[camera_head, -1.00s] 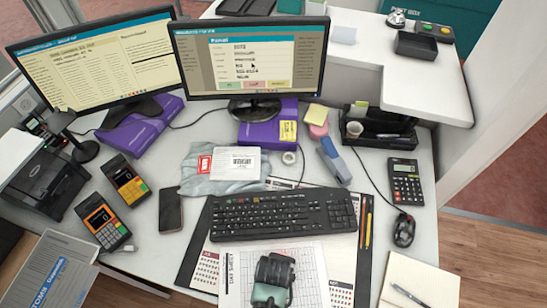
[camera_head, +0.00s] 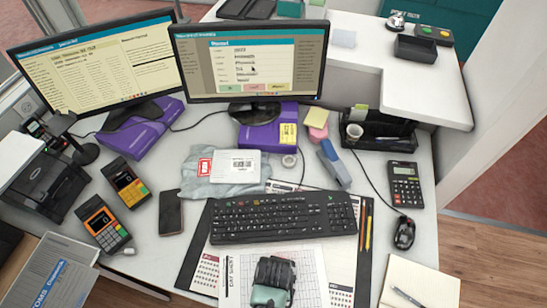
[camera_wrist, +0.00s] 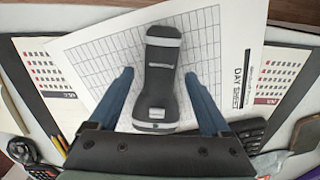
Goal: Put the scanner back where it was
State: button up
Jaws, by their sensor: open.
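The scanner (camera_wrist: 162,62) is dark grey with pale bands. In the wrist view it lies on the printed day sheet (camera_wrist: 100,60), its narrower middle between my fingers. My gripper (camera_wrist: 158,76) is open, with one blue finger on each side of the scanner and visible gaps to both. In the head view my dark and teal wrist (camera_head: 272,281) is over the day sheet (camera_head: 310,262) and hides the scanner. A dark stand with a round base (camera_head: 85,153) and a cup-like head (camera_head: 60,124) stands at the left, by the printer.
The keyboard (camera_head: 285,217) lies just behind the day sheet. Two card terminals (camera_head: 102,222) (camera_head: 126,183) and a phone (camera_head: 171,212) lie between it and the printer (camera_head: 45,188). A grey parcel bag (camera_head: 200,187) lies behind the keyboard. The mouse (camera_head: 404,232) and notepad (camera_head: 425,282) are at right.

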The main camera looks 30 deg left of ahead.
notch_tip(320, 180, up, 11)
jog(key=w+a+r+t+y, duration=0.2)
jog(key=w+r+t, duration=0.5)
jog(key=w+r, duration=0.9)
jog(key=w+d+r+m+t, duration=0.2)
jog(key=w+r+t, duration=0.45)
jog(key=r, duration=0.75)
jog(key=d+r+t, duration=0.2)
jog(key=r+t, duration=0.1)
jog(key=r, duration=0.9)
jog(key=d+r+t, duration=0.3)
jog(key=r+t, duration=0.1)
jog(key=r, duration=0.8)
jog(key=s+d+r+t+h, duration=0.1)
jog(key=s+d+r+t, duration=0.1)
jog(key=s+r, duration=0.3)
jog(key=s+d+r+m+t+h, duration=0.1)
jog(key=s+r+t, duration=0.4)
jog(key=r, duration=0.7)
jog(key=shift+s+d+r+p, duration=0.2)
jog(key=shift+d+r+p, duration=0.2)
jog(key=shift+d, duration=0.2)
